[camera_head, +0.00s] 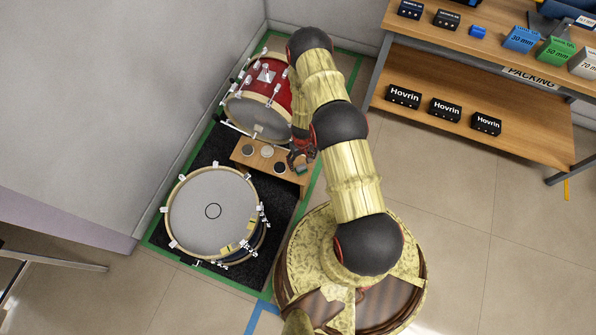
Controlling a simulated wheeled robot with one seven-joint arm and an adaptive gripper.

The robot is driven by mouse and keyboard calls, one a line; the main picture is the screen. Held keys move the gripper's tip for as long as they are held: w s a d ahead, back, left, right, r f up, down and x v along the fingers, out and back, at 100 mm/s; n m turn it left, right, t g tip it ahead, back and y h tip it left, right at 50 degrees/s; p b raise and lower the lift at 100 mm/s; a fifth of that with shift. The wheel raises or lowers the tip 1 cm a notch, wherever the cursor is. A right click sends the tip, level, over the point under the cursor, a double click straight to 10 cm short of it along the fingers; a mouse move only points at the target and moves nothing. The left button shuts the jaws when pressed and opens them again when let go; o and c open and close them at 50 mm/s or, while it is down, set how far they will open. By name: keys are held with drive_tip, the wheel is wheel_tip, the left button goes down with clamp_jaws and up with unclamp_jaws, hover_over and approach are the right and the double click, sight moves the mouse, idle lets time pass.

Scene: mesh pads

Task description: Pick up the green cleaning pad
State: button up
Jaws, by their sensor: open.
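My gripper (298,160) is open, small in view, at the right end of a low wooden stand (240,158). A small green patch (303,170) shows right at the fingertips; it may be the green cleaning pad, but it is too small and partly covered to be sure. I cannot tell whether the fingers touch it. On the stand are three small round pads: a dark one (248,150), a pale one (267,151) and another dark one (279,167).
A red drum (262,82) stands behind the wooden stand, and a white-headed drum (205,195) stands in front on a black mat (275,223). A wooden shelf unit (451,85) with boxes is at the right. The tiled floor between is clear.

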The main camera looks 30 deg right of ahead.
sight(301, 167)
drive_tip(key=shift+d+f+n, duration=0.1)
drive_tip(key=shift+d+n, duration=0.2)
drive_tip(key=shift+d, duration=0.1)
drive_tip(key=shift+w+f, duration=0.1)
drive_tip(key=shift+f, duration=0.1)
drive_tip(key=f+b, duration=0.4)
drive_tip(key=f, duration=0.3)
drive_tip(key=shift+a+f, duration=0.2)
drive_tip(key=shift+c, duration=0.5)
drive_tip(key=c, duration=1.1)
drive_tip(key=shift+c, duration=0.8)
drive_tip(key=shift+r, duration=0.1)
